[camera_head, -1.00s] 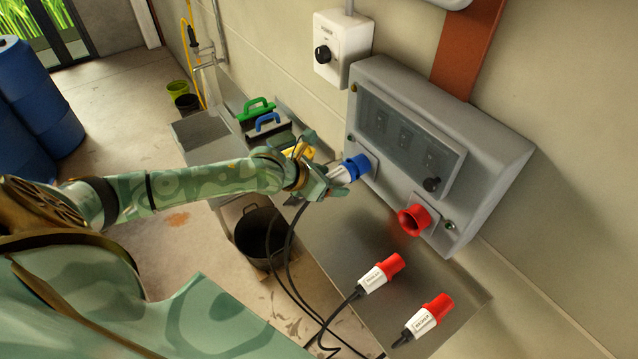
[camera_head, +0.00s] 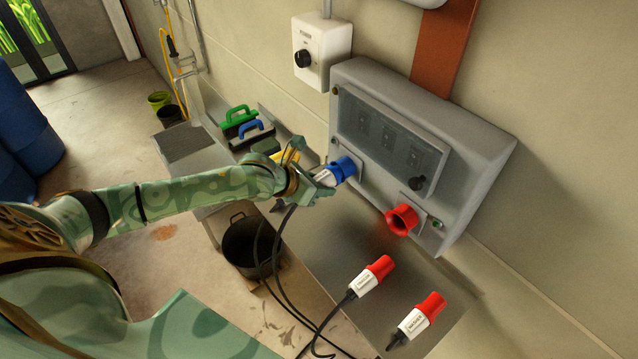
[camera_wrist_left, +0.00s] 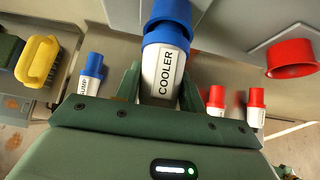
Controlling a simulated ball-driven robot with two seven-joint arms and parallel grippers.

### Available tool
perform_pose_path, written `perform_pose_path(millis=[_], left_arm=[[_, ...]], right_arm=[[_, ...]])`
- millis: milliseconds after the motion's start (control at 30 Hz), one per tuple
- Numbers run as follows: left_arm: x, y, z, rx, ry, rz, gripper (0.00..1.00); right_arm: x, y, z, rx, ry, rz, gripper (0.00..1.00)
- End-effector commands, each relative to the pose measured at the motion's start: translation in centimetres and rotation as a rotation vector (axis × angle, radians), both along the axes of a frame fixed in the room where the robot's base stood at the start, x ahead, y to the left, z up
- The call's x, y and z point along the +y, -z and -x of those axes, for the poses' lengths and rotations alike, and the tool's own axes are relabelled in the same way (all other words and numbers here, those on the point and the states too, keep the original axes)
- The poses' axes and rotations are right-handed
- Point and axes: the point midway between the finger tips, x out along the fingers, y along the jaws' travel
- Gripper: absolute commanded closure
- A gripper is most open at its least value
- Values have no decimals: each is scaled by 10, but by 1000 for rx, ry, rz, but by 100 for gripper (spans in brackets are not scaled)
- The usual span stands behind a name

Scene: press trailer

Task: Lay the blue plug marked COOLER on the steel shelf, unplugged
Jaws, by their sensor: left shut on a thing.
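The white and blue plug marked COOLER (camera_wrist_left: 165,72) is between the fingers of my left gripper (camera_wrist_left: 160,85), which is shut on its white body. In the head view my left gripper (camera_head: 318,184) holds the plug at the left side of the grey panel, at a blue socket (camera_wrist_left: 172,10). The plug's blue end meets the socket in the wrist view; I cannot tell how deep it sits. The steel shelf (camera_head: 335,255) lies below the panel, its front part bare. My right gripper is not in view.
Two red and white plugs (camera_head: 371,277) (camera_head: 417,317) lie on the shelf. A blue plug marked PUMP (camera_wrist_left: 92,72) and a yellow brush (camera_wrist_left: 38,62) lie left of the gripper. A red socket (camera_head: 402,220) juts from the panel (camera_head: 470,150). Cables hang past a black bucket (camera_head: 240,245).

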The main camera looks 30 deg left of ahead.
Motion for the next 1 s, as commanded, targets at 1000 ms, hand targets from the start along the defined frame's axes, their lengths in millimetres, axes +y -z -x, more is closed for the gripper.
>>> perform_pose_path(millis=[1000], left_arm=[[17,-1,40,0,-1,-1,87]], right_arm=[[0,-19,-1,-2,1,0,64]])
